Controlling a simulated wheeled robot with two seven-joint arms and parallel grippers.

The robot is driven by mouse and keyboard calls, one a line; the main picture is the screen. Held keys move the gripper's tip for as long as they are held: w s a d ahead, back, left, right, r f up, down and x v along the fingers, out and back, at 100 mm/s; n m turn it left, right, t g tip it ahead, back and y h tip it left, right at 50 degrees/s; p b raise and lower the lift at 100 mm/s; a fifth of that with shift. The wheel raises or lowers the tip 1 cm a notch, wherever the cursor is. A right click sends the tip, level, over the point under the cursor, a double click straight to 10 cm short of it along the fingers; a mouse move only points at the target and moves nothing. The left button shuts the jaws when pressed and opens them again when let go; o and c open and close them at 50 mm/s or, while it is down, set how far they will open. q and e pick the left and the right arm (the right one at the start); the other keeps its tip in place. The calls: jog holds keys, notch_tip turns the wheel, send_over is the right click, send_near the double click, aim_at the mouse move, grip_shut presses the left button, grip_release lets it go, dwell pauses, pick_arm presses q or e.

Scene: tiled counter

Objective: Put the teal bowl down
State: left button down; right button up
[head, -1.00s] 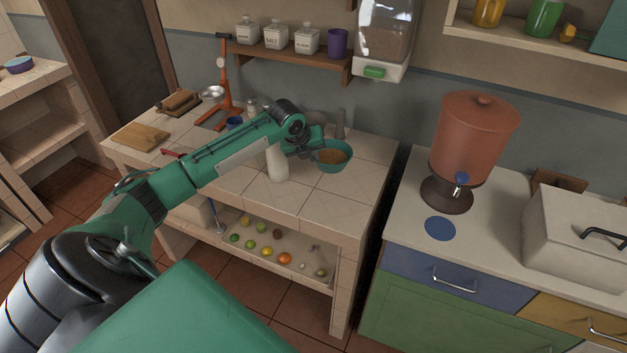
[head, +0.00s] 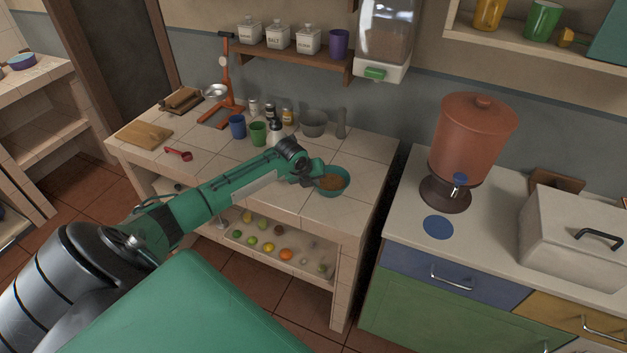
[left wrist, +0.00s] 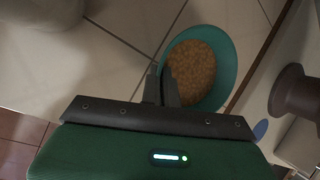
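The teal bowl (head: 333,193), filled with brown grainy food, is at the right part of the tiled counter (head: 300,213). It looks level, on or just above the tiles; I cannot tell if it touches them. My left gripper (head: 316,180) is at the bowl's left side. In the left wrist view my gripper's fingers (left wrist: 163,88) are close together at the rim of the bowl (left wrist: 229,62), one finger over its inner side, and appear shut on it. My right gripper is not in view.
Behind my arm stand a grey mortar (head: 313,122), a green cup (head: 258,133), a blue cup (head: 237,126) and several jars. A gap separates this counter from the one with the clay dispenser (head: 472,140). The tiles in front of the bowl are clear.

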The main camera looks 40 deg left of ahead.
pick_arm(q)
jog(key=shift+f, duration=0.1)
jog(key=c, duration=1.7)
grip_release()
jog(key=shift+r, duration=0.25)
jog(key=shift+s+r, duration=0.15)
jog(key=shift+r, duration=0.05)
jog(key=shift+b+v, duration=1.25)
jog(key=shift+v, duration=4.45)
